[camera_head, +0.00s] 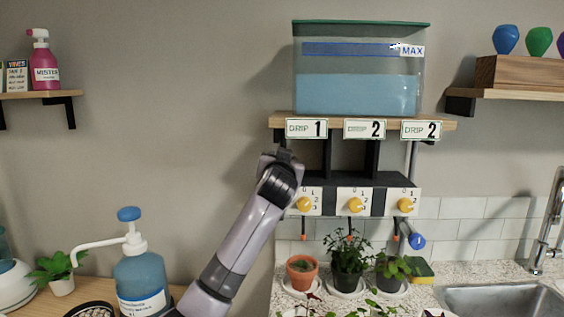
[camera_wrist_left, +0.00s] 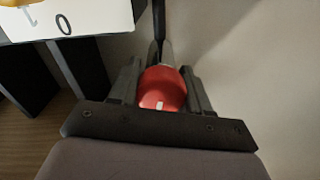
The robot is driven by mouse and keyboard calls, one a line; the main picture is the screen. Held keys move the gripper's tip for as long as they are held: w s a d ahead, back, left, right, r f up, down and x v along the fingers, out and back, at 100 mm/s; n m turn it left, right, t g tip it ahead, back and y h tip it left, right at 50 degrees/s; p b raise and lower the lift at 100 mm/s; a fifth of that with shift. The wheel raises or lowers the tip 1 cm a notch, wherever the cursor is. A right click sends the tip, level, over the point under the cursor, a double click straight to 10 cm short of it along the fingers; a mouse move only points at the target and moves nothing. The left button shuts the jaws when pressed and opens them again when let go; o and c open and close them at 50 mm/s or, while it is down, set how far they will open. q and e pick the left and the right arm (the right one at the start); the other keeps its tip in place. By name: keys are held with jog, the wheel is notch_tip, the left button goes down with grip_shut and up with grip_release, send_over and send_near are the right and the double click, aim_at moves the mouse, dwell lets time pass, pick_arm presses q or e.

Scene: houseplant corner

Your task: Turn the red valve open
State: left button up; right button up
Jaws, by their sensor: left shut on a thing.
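The red valve (camera_wrist_left: 163,84) is a rounded red knob with a small white mark, seen in the left wrist view. My left gripper (camera_wrist_left: 160,92) is shut on it, with one dark finger on each side. A dark stem and a grey fitting sit just beyond the knob. In the head view my left gripper (camera_head: 284,158) is raised at the left end of the drip panel, below the tank shelf. The arm and gripper hide the valve there. My right gripper is in neither view.
A water tank (camera_head: 358,92) stands on a shelf above a panel with yellow dials (camera_head: 355,205). Potted plants (camera_head: 348,256) stand on the counter below. A blue pump bottle (camera_head: 140,276) stands near my forearm. A sink (camera_head: 500,296) is at right.

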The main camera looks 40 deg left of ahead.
pick_arm(q)
jog(key=m, duration=0.7)
jog(key=shift+w+d+f, duration=0.1)
jog(key=m, duration=0.4)
jog(key=shift+m, duration=0.4)
jog(key=shift+f+m, duration=0.15)
jog(key=shift+m, duration=1.55)
jog(key=o, duration=0.9)
jog(key=shift+o, duration=0.2)
jog(key=b+v, duration=0.1)
jog(key=v, duration=0.6)
jog(key=shift+b, duration=0.35)
jog(key=shift+d, duration=0.1)
